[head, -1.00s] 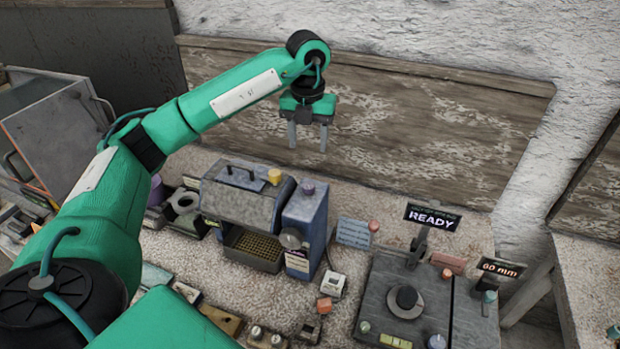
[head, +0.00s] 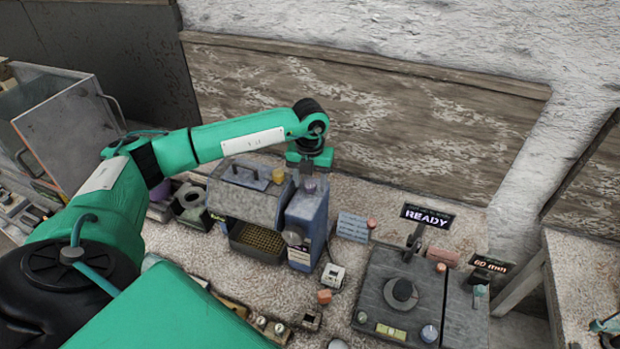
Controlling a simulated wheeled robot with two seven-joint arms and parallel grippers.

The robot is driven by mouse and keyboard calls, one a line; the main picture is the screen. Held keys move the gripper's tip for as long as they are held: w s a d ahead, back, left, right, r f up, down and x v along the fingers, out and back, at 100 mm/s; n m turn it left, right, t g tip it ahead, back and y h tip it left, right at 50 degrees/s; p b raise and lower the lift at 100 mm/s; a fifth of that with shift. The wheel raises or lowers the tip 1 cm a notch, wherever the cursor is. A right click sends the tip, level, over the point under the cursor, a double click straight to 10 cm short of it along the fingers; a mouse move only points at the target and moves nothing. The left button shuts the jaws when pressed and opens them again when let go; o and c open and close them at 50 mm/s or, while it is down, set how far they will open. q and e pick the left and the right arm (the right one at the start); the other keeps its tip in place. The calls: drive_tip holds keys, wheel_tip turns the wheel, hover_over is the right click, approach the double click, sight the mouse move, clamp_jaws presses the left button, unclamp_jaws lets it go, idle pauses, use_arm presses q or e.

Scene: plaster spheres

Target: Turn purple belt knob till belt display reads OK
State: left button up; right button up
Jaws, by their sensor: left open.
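The purple knob (head: 310,187) sits on top of the narrow blue unit (head: 306,215) at the right end of a grey machine. My left gripper (head: 308,176) is right above this knob, pointing down. It is open, and its fingers are small and partly lost against the blue unit, so I cannot tell whether they touch the knob. A dark panel (head: 299,250) low on the blue unit is too small to read. I cannot tell which display belongs to the belt. My right gripper is out of view.
The grey machine (head: 246,193) carries a yellow knob (head: 278,175). To the right, a sign reading READY (head: 428,217) stands above a grey plate unit (head: 385,285), and another sign reads 60 mm (head: 490,265). A wooden backboard (head: 400,120) runs behind the bench.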

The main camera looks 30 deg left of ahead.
use_arm(q)
drive_tip(key=c, duration=1)
drive_tip(key=shift+o, duration=0.2)
drive_tip(key=shift+f+m+b, duration=0.15)
drive_tip(key=shift+m+b, duration=0.15)
drive_tip(key=shift+b, duration=0.35)
drive_tip(key=m+b, duration=0.5)
drive_tip(key=b, duration=0.2)
drive_tip(key=shift+r+m+b, duration=0.2)
drive_tip(key=shift+m+b, duration=1.2)
drive_tip(key=shift+b, duration=0.15)
drive_tip(key=o, duration=1)
drive_tip(key=shift+c, duration=0.2)
